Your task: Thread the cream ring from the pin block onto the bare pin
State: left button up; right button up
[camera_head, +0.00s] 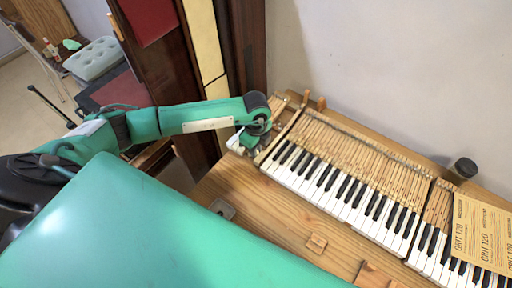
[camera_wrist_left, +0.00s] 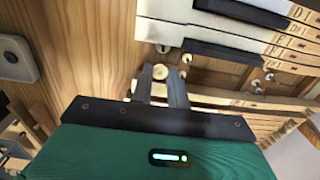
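My left gripper (camera_head: 252,138) is low at the left end of the piano keyboard. In the left wrist view its two grey fingers (camera_wrist_left: 161,78) stand a little apart. A small round cream ring (camera_wrist_left: 160,72) shows in the gap at the fingertips. I cannot tell whether the fingers touch it. A small pin-like piece (camera_wrist_left: 187,58) stands to the right of the fingertips. The pin block and the bare pin cannot be told apart clearly. My right gripper is in neither view.
White and black keys (camera_head: 345,190) run from the gripper to the lower right. Sandpaper sheets (camera_head: 481,235) lie over the right keys. A dark cup (camera_head: 462,169) stands behind. A metal plate (camera_head: 222,208) is on the wooden bench (camera_head: 262,215), whose front is mostly clear.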

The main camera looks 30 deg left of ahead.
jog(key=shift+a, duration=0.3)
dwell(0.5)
pick_arm(q)
jog(key=shift+f+b, duration=0.3)
jog(key=shift+f, duration=0.1)
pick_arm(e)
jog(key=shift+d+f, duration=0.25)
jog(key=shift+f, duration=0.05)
pick_arm(q)
jog(key=shift+f, duration=0.4)
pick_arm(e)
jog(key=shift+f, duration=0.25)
pick_arm(q)
jog(key=shift+f+b, duration=0.35)
jog(key=shift+b, duration=0.15)
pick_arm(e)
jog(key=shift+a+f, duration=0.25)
pick_arm(q)
jog(key=shift+o, duration=1.2)
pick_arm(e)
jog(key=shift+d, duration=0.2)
pick_arm(q)
jog(key=shift+r, duration=0.2)
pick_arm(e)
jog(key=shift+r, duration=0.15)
